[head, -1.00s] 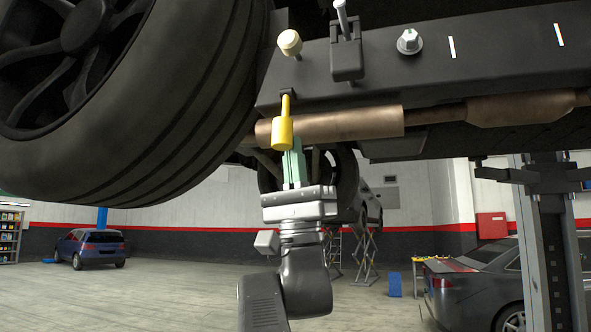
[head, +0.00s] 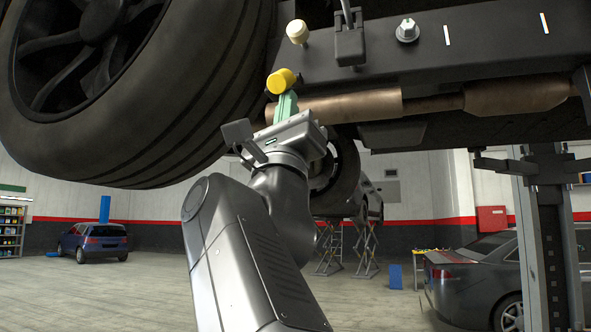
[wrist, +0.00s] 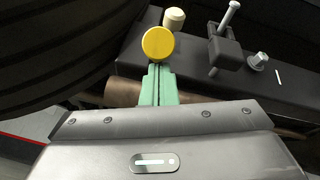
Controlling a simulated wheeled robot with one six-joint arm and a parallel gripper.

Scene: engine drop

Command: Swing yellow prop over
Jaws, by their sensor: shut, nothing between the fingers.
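The yellow prop (head: 283,81) is hinged at the left end of the dark subframe beam (head: 372,52). Its round yellow end faces the cameras, and its shaft is mostly hidden behind that end. It also shows in the wrist view (wrist: 158,44). My gripper (head: 287,100) has green fingers, which are shut together with nothing between them. Their tips are just below the yellow end, very close to it; I cannot tell whether they touch. In the wrist view the fingers (wrist: 158,72) point up at the prop's lower edge.
A large tyre (head: 150,110) fills the left, close to my arm. A cream knob (head: 297,32), a bracket with a pin (head: 350,45) and a bolt (head: 407,30) are on the beam. A brown exhaust pipe (head: 365,104) runs below it. A grey lift post (head: 548,240) stands right.

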